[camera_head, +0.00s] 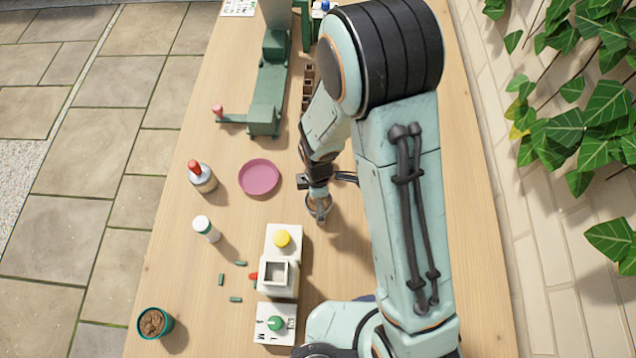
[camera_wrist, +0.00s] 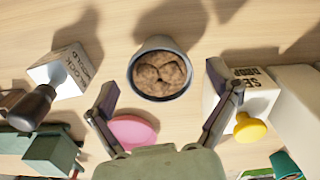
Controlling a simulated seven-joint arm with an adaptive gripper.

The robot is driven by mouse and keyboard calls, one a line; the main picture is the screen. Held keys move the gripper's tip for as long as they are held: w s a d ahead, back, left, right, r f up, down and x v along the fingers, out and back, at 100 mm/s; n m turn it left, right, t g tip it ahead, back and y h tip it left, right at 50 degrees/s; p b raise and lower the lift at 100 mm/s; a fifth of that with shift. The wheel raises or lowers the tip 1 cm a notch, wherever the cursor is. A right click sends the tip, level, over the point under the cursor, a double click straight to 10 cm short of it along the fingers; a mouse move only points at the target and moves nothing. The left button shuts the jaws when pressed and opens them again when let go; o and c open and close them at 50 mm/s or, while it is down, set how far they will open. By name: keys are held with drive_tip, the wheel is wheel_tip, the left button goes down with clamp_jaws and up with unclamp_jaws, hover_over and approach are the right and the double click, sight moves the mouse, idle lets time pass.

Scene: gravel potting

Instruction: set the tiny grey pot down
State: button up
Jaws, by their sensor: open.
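The tiny grey pot (camera_wrist: 160,45) is filled with brown soil and appears upright on the wooden table in the wrist view. In the head view, the pot (camera_head: 319,211) shows just below my gripper, partly covered by it. My gripper (camera_wrist: 164,85) is open, with one finger to each side in the wrist view. Gaps show between the fingers and the pot rim, and nothing is held. In the head view my gripper (camera_head: 318,192) is low over the table, right of the pink saucer.
The pink saucer (camera_head: 259,178) is empty. A white box with a yellow knob (camera_head: 282,239) stands nearby, below left. A white-capped bottle (camera_head: 206,229), a red-topped bottle (camera_head: 202,177) and a green pot of soil (camera_head: 154,323) stand left. A green machine (camera_head: 266,110) stands at the back.

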wheel_tip(320, 180, up, 10)
drive_tip(key=s+d+r+m, duration=1)
drive_tip(key=s+m, duration=0.3)
drive_tip(key=m, duration=0.5)
drive_tip(key=shift+s+r+m+y, duration=0.3)
drive_tip(key=shift+s+r+y, duration=0.1)
drive_tip(key=shift+r, duration=0.2)
